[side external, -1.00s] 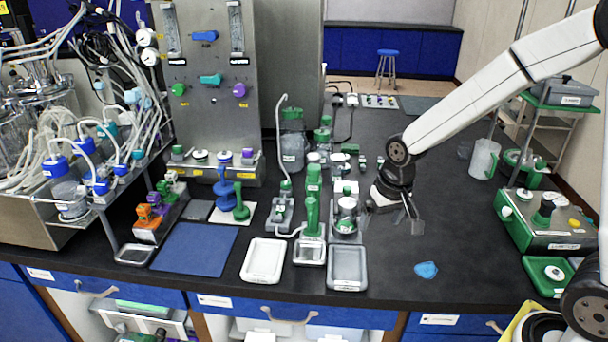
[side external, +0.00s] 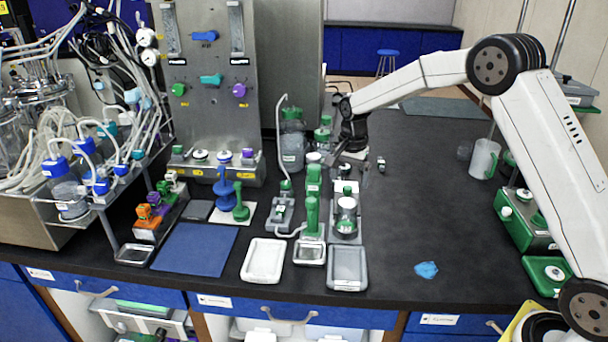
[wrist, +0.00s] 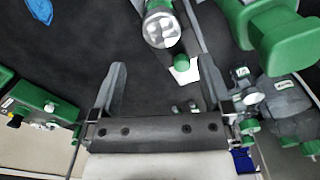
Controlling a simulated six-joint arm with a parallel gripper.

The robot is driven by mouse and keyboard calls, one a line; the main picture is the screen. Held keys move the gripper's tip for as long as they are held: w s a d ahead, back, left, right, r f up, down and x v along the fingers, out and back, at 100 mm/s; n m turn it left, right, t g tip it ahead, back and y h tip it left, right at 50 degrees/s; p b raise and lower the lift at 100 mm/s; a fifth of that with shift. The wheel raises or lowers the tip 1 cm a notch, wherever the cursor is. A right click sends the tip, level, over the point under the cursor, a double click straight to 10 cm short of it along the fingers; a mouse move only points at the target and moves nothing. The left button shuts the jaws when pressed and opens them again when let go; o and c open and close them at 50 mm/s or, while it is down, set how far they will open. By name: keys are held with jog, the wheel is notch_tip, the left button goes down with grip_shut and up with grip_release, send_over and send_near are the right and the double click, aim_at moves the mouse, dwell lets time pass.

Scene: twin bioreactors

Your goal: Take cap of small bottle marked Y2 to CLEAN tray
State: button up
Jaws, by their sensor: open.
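My gripper (side external: 350,158) is over the back row of small bottles, behind the green-topped equipment. In the wrist view its two fingers (wrist: 162,75) are spread apart with nothing gripped. Small dark bottles (wrist: 183,107) show low between the fingers in that view. One small bottle (side external: 381,165) stands just right of the gripper in the side view; the gripper hides others. I cannot read Y2 on any bottle. A white tray (side external: 247,274) and a grey tray (side external: 333,282) lie at the front edge; their labels are too small to read, so I cannot tell which is CLEAN.
A metal-lidded jar (side external: 347,217) and green-handled devices (side external: 312,215) stand in front of the gripper. A tall flask (side external: 291,150) is to its left. A blue cloth (side external: 426,270) lies front right. The bench right of the gripper is largely clear.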

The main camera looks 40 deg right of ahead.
aim_at(347, 203)
jog(key=shift+f, duration=1.35)
jog(key=shift+w+f, duration=0.1)
jog(key=shift+f, duration=2.5)
jog(key=c, duration=1.2)
jog(key=shift+o, duration=0.2)
jog(key=shift+r, duration=0.1)
